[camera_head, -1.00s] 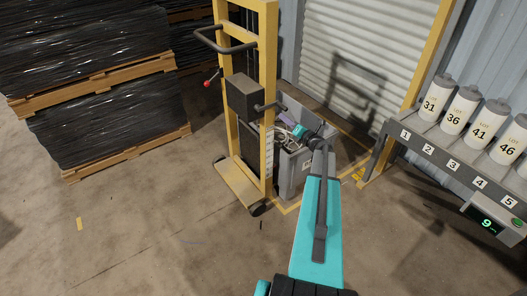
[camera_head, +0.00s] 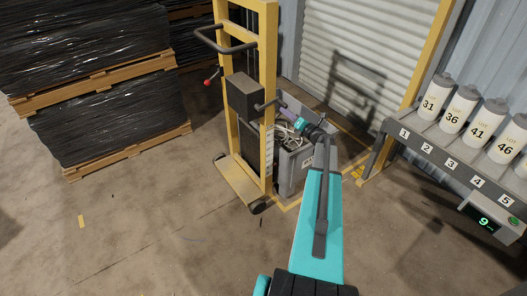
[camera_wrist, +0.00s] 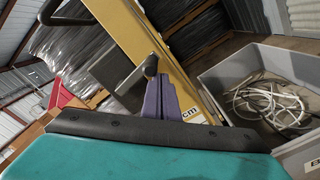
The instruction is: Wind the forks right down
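The forks belong to a yellow stacker (camera_head: 267,60). They are hidden; a grey bin (camera_head: 295,178) of cable scrap stands low at the mast's right side. A dark box (camera_head: 244,97) on the mast carries a black crank (camera_head: 268,105). The crank's round knob (camera_wrist: 151,65) shows in the wrist view. My gripper (camera_head: 286,113) is at the crank's end, its purple fingers (camera_wrist: 160,86) close together with tips at the knob. I cannot tell whether they touch or hold it.
Wrapped black stacks on pallets (camera_head: 128,155) stand at the left. A rack with numbered white canisters (camera_head: 462,108) and a green display (camera_head: 484,222) stands at the right. A roller shutter (camera_head: 350,50) is behind. The floor in front of the stacker is clear.

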